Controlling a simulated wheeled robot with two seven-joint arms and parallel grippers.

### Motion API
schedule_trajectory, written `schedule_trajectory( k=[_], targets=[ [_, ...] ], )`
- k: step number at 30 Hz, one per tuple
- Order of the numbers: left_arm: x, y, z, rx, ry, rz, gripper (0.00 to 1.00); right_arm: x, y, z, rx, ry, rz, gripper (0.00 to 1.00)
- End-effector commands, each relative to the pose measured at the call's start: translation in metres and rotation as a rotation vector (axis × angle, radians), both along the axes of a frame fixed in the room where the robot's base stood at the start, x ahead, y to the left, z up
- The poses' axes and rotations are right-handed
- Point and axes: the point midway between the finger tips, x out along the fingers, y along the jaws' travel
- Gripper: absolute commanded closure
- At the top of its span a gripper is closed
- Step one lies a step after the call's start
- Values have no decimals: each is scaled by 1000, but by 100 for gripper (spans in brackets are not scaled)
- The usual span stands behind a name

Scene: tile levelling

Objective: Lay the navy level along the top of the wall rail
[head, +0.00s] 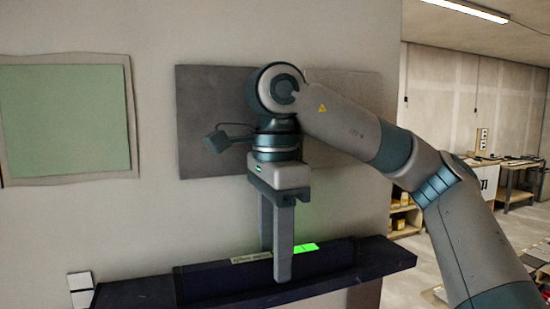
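The navy level (215,280) is a long dark bar lying lengthwise on the dark wall rail (135,294). A bright green patch (305,248) and a pale label (252,257) show on its top. My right gripper (276,262) points down at the level's middle. Its nearer finger overlaps the front face, and its farther finger goes down at the back edge, where its tip is hidden. The fingers straddle the level, but I cannot tell whether they press on it. My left gripper is not in view.
A grey tile panel (210,125) is on the wall behind my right arm. A pale green framed panel (65,120) is on the left. A small white piece (81,288) is by the rail's left end. Shelves and a workbench (515,168) stand far right.

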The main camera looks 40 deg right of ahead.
Motion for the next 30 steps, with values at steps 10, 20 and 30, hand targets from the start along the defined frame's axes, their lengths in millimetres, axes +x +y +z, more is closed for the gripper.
schedule_trajectory(
  k=[10,20,30],
  targets=[
    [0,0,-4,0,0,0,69,0,0,42,1,-4,0,61],
    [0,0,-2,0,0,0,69,0,0,85,0,-4,-1,61],
    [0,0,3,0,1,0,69,0,0,131,1,-4,-2,61]
  ],
)
